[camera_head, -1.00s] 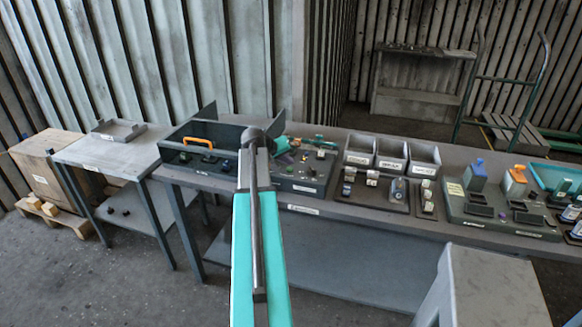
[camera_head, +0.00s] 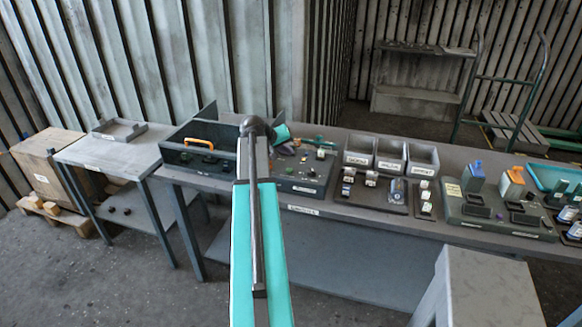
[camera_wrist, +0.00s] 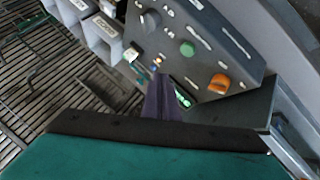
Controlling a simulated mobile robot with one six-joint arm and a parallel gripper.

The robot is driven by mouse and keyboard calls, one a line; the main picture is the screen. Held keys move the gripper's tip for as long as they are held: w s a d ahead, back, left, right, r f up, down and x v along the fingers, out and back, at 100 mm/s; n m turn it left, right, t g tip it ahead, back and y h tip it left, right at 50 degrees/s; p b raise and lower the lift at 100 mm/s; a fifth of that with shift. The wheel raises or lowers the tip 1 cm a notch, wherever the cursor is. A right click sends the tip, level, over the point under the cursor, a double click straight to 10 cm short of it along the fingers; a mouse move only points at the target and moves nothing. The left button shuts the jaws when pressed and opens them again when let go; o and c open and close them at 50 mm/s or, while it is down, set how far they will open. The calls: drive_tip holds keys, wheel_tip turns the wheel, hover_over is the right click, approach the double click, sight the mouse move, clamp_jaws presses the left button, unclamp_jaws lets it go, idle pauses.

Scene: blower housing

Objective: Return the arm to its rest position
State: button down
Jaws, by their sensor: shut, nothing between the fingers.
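My arm (camera_head: 258,235) rises through the middle of the head view, teal with a dark bar along it. It bends at a dark elbow joint in front of the workbench (camera_head: 370,224). A teal wrist part (camera_head: 281,134) shows just past the elbow. My gripper is mostly hidden behind the arm in the head view. In the wrist view my gripper (camera_wrist: 161,98) shows as dark, narrow fingers, shut and empty. Past them is a dark control panel (camera_wrist: 205,45) with a green knob and an orange knob; contact is not visible.
A dark tray with an orange handle (camera_head: 198,143) stands left on the bench. Several labelled grey bins (camera_head: 391,155) and fixtures (camera_head: 497,215) stand to the right. A side table (camera_head: 105,158) is at left, and a grey stand (camera_head: 485,290) is at front right.

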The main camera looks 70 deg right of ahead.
drive_tip(key=shift+w+f, duration=0.1)
idle(0.3)
drive_tip(key=w+a+f+n+t+y, duration=0.2)
drive_tip(key=w+a+f, duration=0.6)
drive_tip(key=w+a, duration=0.5)
drive_tip(key=w+a+f+n+t+y, duration=0.1)
drive_tip(key=w+a+f+n, duration=0.2)
drive_tip(key=w+a+f, duration=0.7)
drive_tip(key=w+a+f+n+y, duration=0.2)
drive_tip(key=a+f, duration=0.1)
drive_tip(key=a, duration=1)
drive_tip(key=w+a+f+n+y, duration=0.1)
drive_tip(key=w+a+f, duration=0.15)
drive_tip(key=a, duration=1.15)
drive_tip(key=w+a+f+n+y, duration=0.15)
drive_tip(key=a+f, duration=0.25)
drive_tip(key=a, duration=0.9)
drive_tip(key=s+a+f+n+y, duration=0.1)
drive_tip(key=s+a+f, duration=0.15)
drive_tip(key=a, duration=0.45)
drive_tip(key=s+a+f+n, duration=0.2)
drive_tip(key=s+a, duration=0.1)
drive_tip(key=a, duration=0.4)
drive_tip(key=s+f+g+b, duration=0.6)
drive_tip(key=s+f, duration=1.7)
drive_tip(key=s, duration=0.2)
drive_tip(key=shift+d+f, duration=0.2)
drive_tip(key=shift+d, duration=0.15)
